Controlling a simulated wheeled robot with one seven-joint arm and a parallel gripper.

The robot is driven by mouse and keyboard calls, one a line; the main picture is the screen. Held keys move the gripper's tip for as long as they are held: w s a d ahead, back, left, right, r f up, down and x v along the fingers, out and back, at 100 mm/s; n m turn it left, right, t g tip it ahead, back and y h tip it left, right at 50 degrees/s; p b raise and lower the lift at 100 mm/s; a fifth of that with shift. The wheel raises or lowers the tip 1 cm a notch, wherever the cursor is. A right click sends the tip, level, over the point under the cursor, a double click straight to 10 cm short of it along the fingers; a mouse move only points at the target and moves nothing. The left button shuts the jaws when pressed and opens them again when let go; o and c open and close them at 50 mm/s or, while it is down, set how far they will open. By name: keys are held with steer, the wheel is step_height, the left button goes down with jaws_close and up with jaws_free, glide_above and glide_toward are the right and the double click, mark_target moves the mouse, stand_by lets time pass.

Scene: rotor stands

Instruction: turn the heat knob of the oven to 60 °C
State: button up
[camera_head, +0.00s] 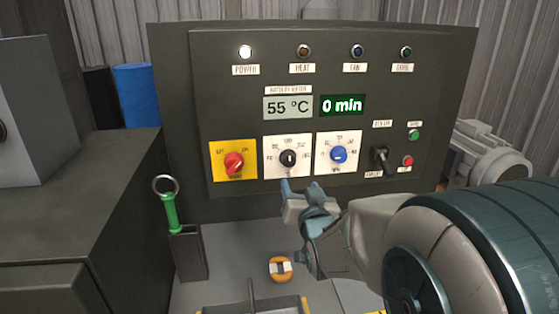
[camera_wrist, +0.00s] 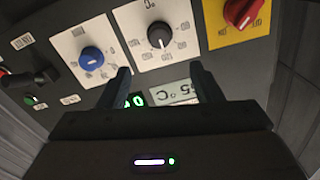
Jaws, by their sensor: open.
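The oven's dark control panel (camera_head: 230,100) faces me. The heat knob (camera_head: 288,158) is black on a white dial plate, between the red and blue knobs, and its pointer setting is too small to read. The temperature display (camera_head: 288,107) reads 55 °C. My gripper (camera_head: 301,190) is just below the heat dial in the head view. In the wrist view, which shows the panel inverted, my open fingers (camera_wrist: 162,78) are spread and empty. The black knob (camera_wrist: 160,35) lies beyond their tips, roughly centred between them, with no visible contact.
A red switch on yellow (camera_head: 233,164) and a blue timer knob (camera_head: 338,154) flank the heat knob. A black lever (camera_head: 382,160) and green and red buttons are to the right. The timer display (camera_head: 342,105) reads 0 min. A green-handled tool (camera_head: 170,213) stands in a holder at left.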

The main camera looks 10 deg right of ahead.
mark_target(289, 163)
steer(key=w+p, duration=0.2)
steer(key=w, duration=1.1)
steer(key=shift+p, duration=0.4)
steer(key=c, duration=1)
steer(key=shift+a, duration=0.2)
steer(key=shift+d, duration=0.15)
steer(key=shift+f+b, duration=0.15)
steer(key=shift+b, duration=0.3)
